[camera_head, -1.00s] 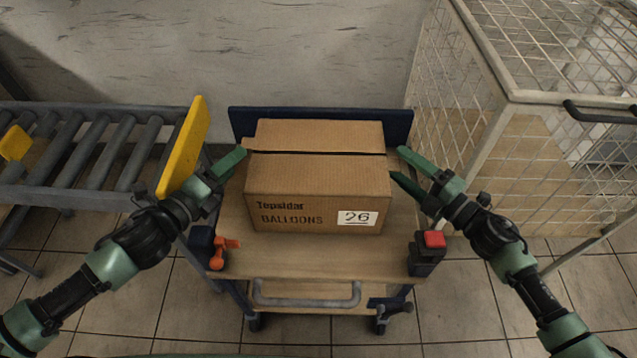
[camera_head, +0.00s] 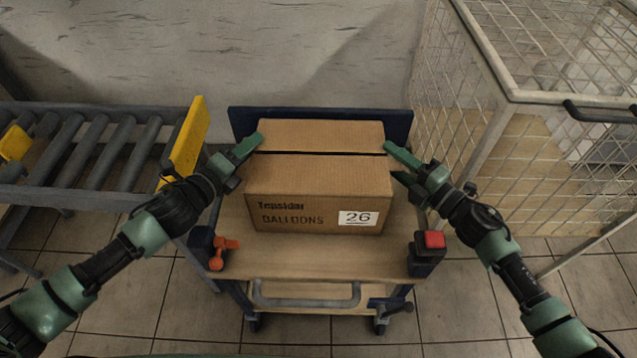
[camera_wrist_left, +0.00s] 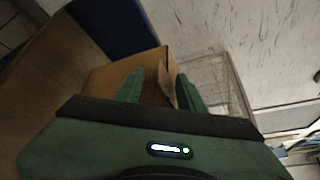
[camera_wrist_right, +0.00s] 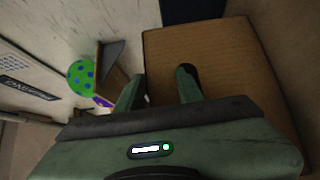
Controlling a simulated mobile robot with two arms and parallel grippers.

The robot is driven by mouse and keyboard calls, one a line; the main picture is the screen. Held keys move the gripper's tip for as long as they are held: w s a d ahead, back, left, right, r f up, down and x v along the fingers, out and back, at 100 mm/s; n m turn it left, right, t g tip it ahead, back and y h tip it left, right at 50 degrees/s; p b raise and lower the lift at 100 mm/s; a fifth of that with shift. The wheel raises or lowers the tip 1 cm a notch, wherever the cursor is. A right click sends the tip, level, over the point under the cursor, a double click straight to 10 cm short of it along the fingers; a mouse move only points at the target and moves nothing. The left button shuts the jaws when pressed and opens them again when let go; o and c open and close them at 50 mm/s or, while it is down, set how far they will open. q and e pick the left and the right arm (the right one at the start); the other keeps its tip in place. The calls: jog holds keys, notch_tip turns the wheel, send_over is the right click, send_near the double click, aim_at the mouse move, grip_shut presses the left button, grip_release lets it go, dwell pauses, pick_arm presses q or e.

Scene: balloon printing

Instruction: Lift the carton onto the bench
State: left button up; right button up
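The brown carton (camera_head: 318,180), labelled "Tepsidar BALLOONS" with a "26" tag, sits upright on the wooden deck of a cart (camera_head: 320,262). My left gripper (camera_head: 250,150) is at the carton's left side, near its top edge. Its fingers are apart in the left wrist view (camera_wrist_left: 160,88), with part of the carton (camera_wrist_left: 105,78) between and beyond them. My right gripper (camera_head: 390,162) is at the right side. In the right wrist view its fingers (camera_wrist_right: 158,85) are apart; one meets a dark hole in the carton's side (camera_wrist_right: 215,60). I cannot identify the bench.
A roller conveyor (camera_head: 90,150) with a yellow end plate (camera_head: 187,140) stands close to my left arm. A wire mesh cage (camera_head: 560,150) stands on the right. The cart has an orange clamp (camera_head: 220,252) and a red-topped block (camera_head: 432,242). A green spotted balloon (camera_wrist_right: 82,78) shows in the right wrist view.

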pick_arm(q)
jog(key=shift+s, duration=0.1)
grip_shut()
pick_arm(e)
grip_shut()
jog(key=shift+r, duration=0.1)
